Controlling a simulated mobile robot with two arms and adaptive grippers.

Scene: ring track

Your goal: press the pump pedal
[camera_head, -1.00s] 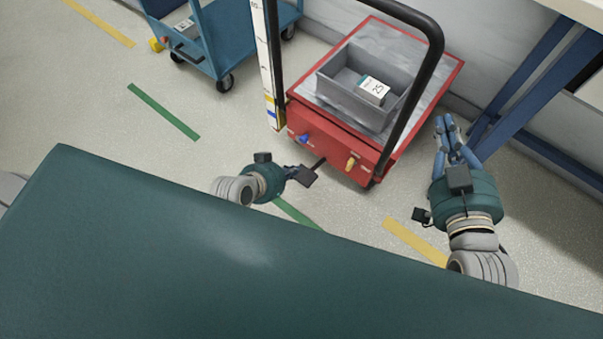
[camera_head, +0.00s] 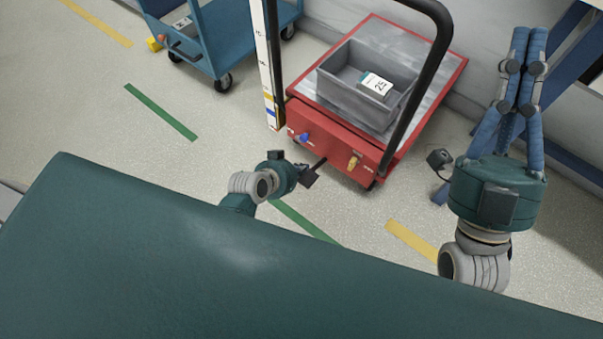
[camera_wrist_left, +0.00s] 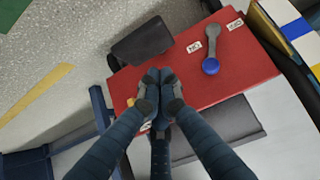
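The black pump pedal (camera_head: 309,177) sticks out on a rod from the front of the red lift cart (camera_head: 335,139). In the left wrist view the pedal (camera_wrist_left: 142,43) is a dark pad beside the red panel. My left gripper (camera_head: 297,168) is near the pedal, its fingers mostly hidden by the wrist in the head view. In the left wrist view its fingertips (camera_wrist_left: 160,88) are together and empty, appearing a little below the pedal; contact cannot be told. My right gripper (camera_head: 527,35) is raised at the right, fingers together and empty.
The panel carries a blue-knobbed lever (camera_head: 305,138) and a yellow knob (camera_head: 353,162). A grey bin (camera_head: 337,90) with a white box (camera_head: 376,83) sits on the cart, behind its black handle (camera_head: 436,60). A blue trolley (camera_head: 228,38) stands at back left. Floor at left is clear.

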